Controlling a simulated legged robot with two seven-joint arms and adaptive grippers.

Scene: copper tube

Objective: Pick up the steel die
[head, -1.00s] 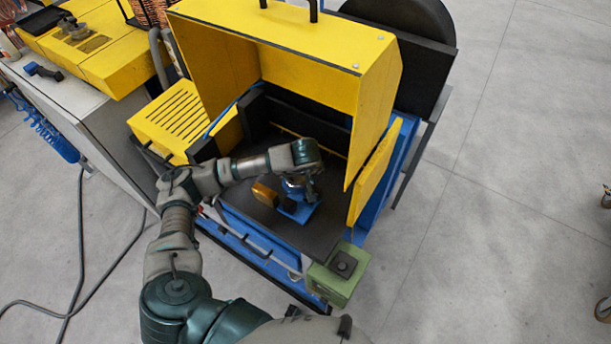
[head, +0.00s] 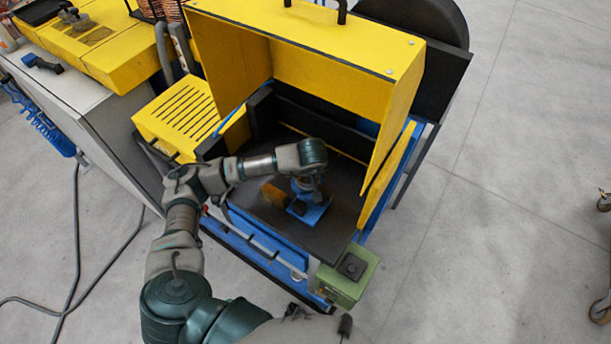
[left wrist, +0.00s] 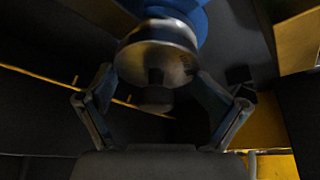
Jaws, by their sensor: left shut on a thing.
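The steel die (left wrist: 158,52) is a round, shiny metal piece with a dark stub at its centre, seen close up in the left wrist view. Blue shows behind it. My left gripper (left wrist: 158,78) has one finger on each side of it and is shut on it. In the head view my left gripper (head: 305,186) points down over a small blue holder (head: 315,213) on the dark machine bed. The gripper largely hides the die there, and I cannot tell if it is clear of the holder. My right gripper is not in view.
A yellow hood (head: 310,45) stands over the back of the dark bed (head: 335,228), with a yellow side panel (head: 385,178) at right. An orange-yellow block (head: 275,194) sits beside the holder. A green box (head: 346,276) is at the front corner. Grey floor lies right.

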